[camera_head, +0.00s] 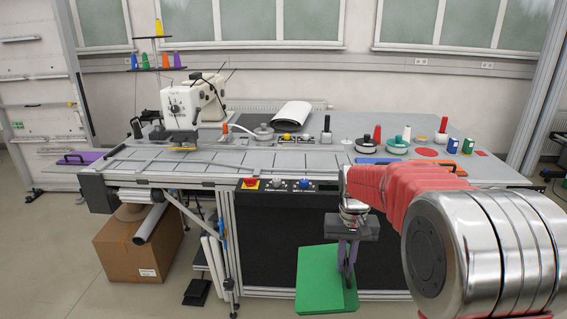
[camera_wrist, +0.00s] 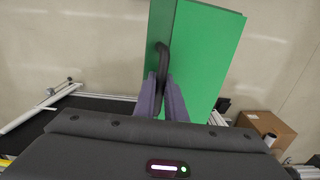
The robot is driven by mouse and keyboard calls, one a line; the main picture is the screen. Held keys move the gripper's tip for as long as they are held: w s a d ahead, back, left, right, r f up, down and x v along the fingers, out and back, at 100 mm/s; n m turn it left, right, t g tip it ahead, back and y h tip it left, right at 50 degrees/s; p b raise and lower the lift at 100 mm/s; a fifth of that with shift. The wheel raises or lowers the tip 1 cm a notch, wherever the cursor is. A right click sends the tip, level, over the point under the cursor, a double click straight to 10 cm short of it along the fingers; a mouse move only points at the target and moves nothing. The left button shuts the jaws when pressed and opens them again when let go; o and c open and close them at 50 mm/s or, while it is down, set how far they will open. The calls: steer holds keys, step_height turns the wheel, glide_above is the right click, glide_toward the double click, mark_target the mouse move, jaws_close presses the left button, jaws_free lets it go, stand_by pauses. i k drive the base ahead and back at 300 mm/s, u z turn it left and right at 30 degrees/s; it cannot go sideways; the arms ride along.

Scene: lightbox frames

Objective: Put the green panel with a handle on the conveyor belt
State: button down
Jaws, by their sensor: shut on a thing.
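The green panel (camera_head: 320,283) hangs below my gripper (camera_head: 347,262) in front of the table, low over the floor. In the wrist view the green panel (camera_wrist: 205,55) fills the upper middle, with its dark curved handle (camera_wrist: 162,62) between my gripper's fingers (camera_wrist: 163,95). My gripper is shut on the handle. The conveyor belt appears to be the grey segmented strip (camera_head: 200,160) along the table's front left; the panel is apart from it and lower.
A purple panel (camera_head: 80,158) lies at the left end. A cardboard box (camera_head: 135,245) stands on the floor under the table's left part.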

mark_target(302, 159)
steer(key=u, duration=0.65)
steer(key=k, duration=0.6)
steer(key=u, duration=0.15)
steer(key=i, duration=1.65)
steer(key=z, duration=0.3)
